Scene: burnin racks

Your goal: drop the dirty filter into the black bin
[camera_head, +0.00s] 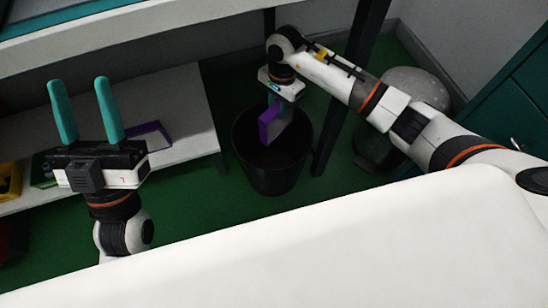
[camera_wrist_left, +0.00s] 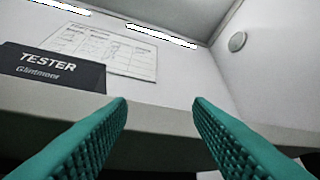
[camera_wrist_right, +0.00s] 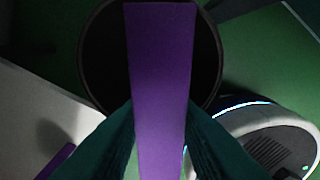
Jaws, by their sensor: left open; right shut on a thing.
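A purple-framed filter (camera_head: 268,126) is gripped by my right gripper (camera_head: 274,100) in the head view. It hangs upright over the mouth of the black bin (camera_head: 272,178), its lower part seeming to be at or just inside the rim. In the right wrist view the purple edge of the filter (camera_wrist_right: 160,60) stands between the teal fingers, with the dark bin (camera_wrist_right: 96,55) behind it. The filter's face is mostly hidden there, so its dirt cannot be judged. My left gripper (camera_head: 78,84) is open and empty, fingers upward, in front of the low shelf.
Another purple frame (camera_head: 152,132) lies on the low shelf (camera_head: 186,110), partly behind my left gripper. A dark table leg (camera_head: 328,140) stands right of the bin. A round grey-topped object (camera_head: 416,86) is further right. A yellow container (camera_head: 9,181) is at far left.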

